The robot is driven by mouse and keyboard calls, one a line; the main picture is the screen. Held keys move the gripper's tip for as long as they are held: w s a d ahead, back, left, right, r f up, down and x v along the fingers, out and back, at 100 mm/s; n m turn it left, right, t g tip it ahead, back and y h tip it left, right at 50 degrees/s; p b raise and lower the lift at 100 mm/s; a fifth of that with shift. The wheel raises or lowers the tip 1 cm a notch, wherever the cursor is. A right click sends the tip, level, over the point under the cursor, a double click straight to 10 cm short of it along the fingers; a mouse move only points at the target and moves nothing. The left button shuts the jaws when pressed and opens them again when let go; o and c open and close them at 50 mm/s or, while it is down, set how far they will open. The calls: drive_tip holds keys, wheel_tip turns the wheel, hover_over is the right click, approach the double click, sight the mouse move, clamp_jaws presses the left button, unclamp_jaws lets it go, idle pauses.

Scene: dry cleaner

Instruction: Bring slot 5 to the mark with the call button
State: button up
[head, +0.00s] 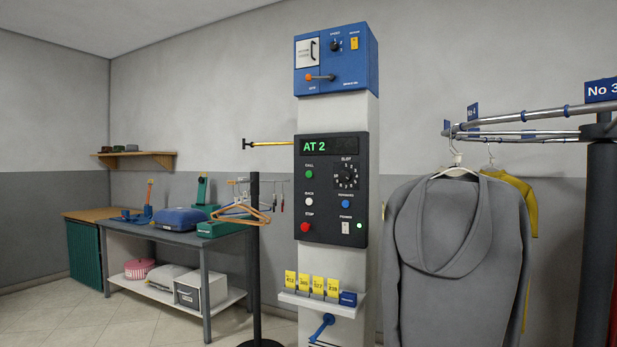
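The black control panel (331,190) is on the white column, its display (328,146) reading "AT 2" in green. The green call button (309,174) is at the panel's left, above the white back button (309,201) and red stop button (305,227). The slot dial (347,178) is at the right; its setting is too small to read. The overhead rail (530,118) at the right carries blue number tags, one reading "No 3" (602,91). A grey coat (455,250) and a yellow garment (522,195) hang below it. Slot 5 and the mark cannot be made out. My gripper is not in view.
A blue box (336,68) with a lever and knob tops the column. A small shelf (320,304) with yellow tags juts out below the panel. A dark stand (255,255) with hangers and a work table (180,237) are at the left. Tiled floor shows at lower left.

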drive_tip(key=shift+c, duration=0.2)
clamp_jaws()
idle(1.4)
